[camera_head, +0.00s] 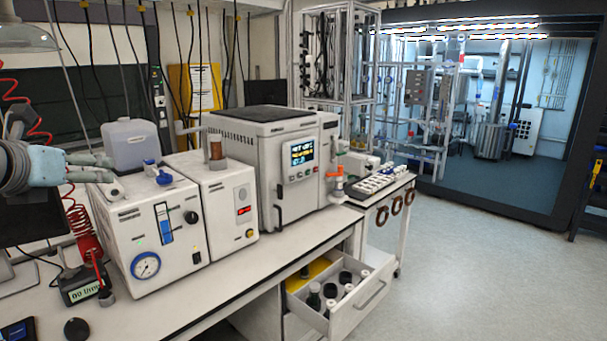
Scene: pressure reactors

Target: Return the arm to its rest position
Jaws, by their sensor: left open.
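My left gripper (108,168) reaches in from the left edge of the head view. Its pale blue-grey fingers point right and are apart, with nothing seen between them. It is in front of the white plastic canister (131,139) and at the left top of the white box with a round gauge (150,235). I cannot tell whether it touches the box. Most of my left arm is cut off by the picture edge. My right gripper is not in view.
A second white box (219,205) and a larger instrument with a lit screen (275,165) fill the bench (215,290). A coiled red hose (84,232) hangs below my gripper. An open drawer (352,312) juts out in front. The floor at right (480,260) is clear.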

